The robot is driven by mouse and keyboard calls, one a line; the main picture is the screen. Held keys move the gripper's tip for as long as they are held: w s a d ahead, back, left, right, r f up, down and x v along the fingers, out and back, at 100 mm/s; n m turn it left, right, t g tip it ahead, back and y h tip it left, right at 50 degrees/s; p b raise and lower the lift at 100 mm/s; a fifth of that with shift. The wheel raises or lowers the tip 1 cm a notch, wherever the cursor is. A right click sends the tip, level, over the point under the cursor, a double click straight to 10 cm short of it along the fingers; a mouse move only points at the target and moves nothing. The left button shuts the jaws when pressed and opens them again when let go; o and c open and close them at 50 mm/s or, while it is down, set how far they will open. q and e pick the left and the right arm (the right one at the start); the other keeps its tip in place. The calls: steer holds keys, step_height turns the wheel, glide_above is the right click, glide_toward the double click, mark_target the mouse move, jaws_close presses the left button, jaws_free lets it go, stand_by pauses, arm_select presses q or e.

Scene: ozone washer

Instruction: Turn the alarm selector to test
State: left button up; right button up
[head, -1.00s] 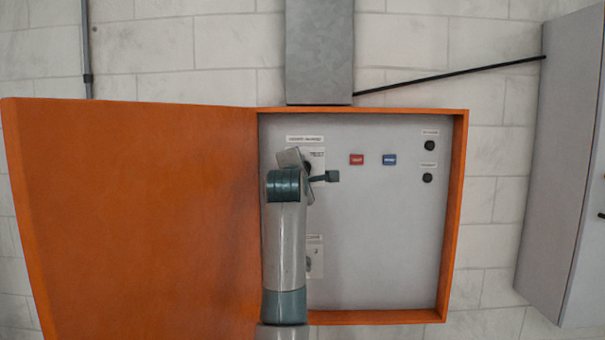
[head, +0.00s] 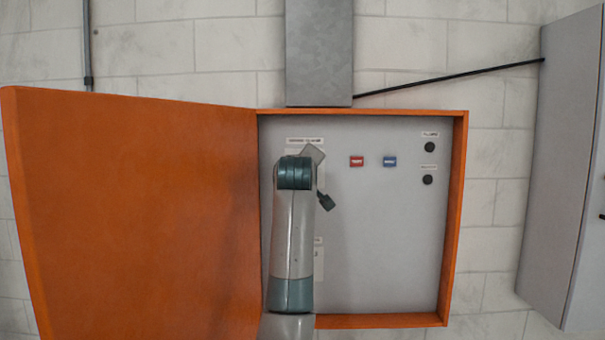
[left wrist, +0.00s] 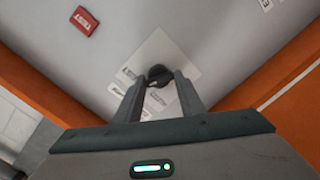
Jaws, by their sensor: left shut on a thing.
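The alarm selector is a dark knob (left wrist: 158,75) on a pale square plate (left wrist: 182,57) in the left wrist view. Printed labels lie around the knob, too small to read surely. My left gripper (left wrist: 161,85) is shut on the knob, with one finger on each side of it. In the head view my left arm stands in front of the selector and hides the knob and fingers. A small label (head: 305,140) shows just above my wrist. My right gripper is not in view.
The orange cabinet door (head: 130,210) stands open to the left. On the grey panel (head: 380,250) are a red button (head: 357,161), a blue button (head: 389,161) and two black knobs (head: 429,147) at the right. A grey cabinet (head: 560,170) stands further right.

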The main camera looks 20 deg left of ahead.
arm_select(q)
steer(key=shift+d+r+m+y+b, duration=0.1)
steer(key=shift+m+y+b, duration=0.25)
steer(key=shift+m, duration=1.45)
steer(key=o, duration=0.9)
steer(key=shift+d, duration=0.1)
steer(key=shift+c, duration=0.2)
steer(key=shift+s, duration=0.1)
steer(key=b+v, duration=0.8)
steer(key=v, duration=0.9)
steer(key=shift+r+b, duration=0.2)
steer(key=shift+b, duration=0.2)
